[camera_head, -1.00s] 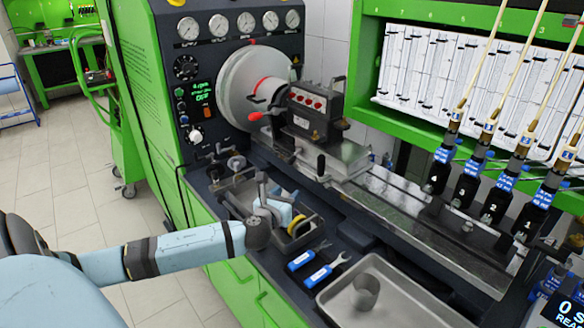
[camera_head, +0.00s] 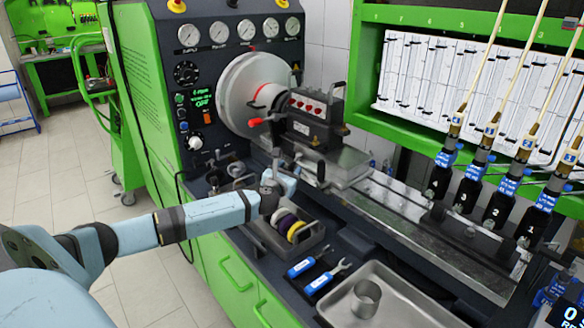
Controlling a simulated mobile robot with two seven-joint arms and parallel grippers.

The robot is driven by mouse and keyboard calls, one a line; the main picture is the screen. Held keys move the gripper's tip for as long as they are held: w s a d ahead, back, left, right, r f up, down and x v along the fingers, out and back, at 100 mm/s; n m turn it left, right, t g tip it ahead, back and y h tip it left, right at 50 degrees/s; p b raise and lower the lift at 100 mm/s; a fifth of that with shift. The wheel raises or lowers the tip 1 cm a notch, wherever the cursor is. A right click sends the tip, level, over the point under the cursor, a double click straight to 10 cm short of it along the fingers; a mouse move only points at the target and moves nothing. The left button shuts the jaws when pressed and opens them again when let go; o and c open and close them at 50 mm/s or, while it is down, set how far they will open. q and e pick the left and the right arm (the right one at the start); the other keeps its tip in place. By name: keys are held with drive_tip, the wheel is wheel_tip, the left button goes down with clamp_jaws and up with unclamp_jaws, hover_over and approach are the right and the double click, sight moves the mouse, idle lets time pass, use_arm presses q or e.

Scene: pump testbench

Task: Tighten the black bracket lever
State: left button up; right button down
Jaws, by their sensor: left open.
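The pump bracket (camera_head: 318,122) is a dark block with red ports, clamped on the bench rail in front of the large grey disc. A short black lever (camera_head: 320,168) stands upright at the front of its metal base. My right gripper is out of view.
Below my left wrist sits a dark tray (camera_head: 258,238) with yellow, white and dark rings.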

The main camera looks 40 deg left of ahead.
sight(295, 162)
use_arm(q)
drive_tip(key=shift+x, duration=1.25)
clamp_jaws()
